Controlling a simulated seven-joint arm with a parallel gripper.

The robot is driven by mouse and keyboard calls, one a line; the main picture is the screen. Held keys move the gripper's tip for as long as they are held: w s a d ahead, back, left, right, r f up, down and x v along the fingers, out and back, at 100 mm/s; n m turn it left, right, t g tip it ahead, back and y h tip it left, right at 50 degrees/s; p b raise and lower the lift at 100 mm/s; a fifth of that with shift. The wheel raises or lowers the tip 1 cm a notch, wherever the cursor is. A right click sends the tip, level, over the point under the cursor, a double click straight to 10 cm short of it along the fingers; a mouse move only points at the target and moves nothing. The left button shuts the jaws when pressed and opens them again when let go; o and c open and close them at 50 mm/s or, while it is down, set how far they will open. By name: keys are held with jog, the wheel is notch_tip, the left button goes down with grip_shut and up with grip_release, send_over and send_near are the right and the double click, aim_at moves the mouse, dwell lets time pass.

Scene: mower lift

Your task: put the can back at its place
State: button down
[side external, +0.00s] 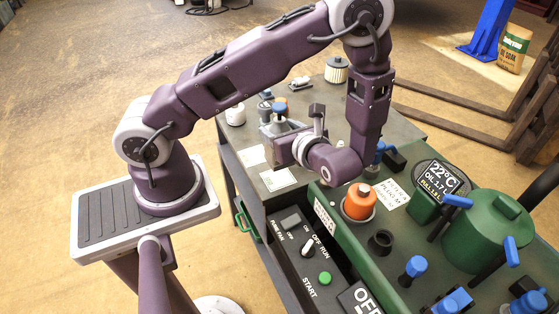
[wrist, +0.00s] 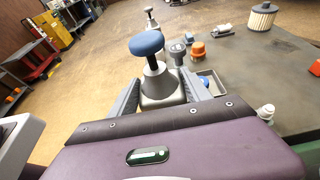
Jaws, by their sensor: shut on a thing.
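The can, a grey tapered body with a dark neck and a round blue knob on top, shows in the wrist view (wrist: 160,88). It sits between the two grey fingers of my gripper (wrist: 160,93), which is shut on it. In the side view my gripper (side external: 277,137) is over the left part of the dark bench top, and the can there (side external: 272,127) is partly hidden by the gripper. The can looks roughly upright. I cannot tell whether its base touches the bench. No place for the can can be made out for certain.
White label cards (side external: 252,156) lie on the dark bench (side external: 322,110). Behind the can are small parts, a shallow tray (wrist: 213,84) and a filter (side external: 336,70). The green machine deck with an orange-capped part (side external: 359,201) and blue handles stands to the right.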

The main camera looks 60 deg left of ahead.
notch_tip(320, 180, down, 6)
dwell(0.4)
jog(key=shift+c, duration=2.4)
grip_release()
jog(key=shift+f, duration=0.1)
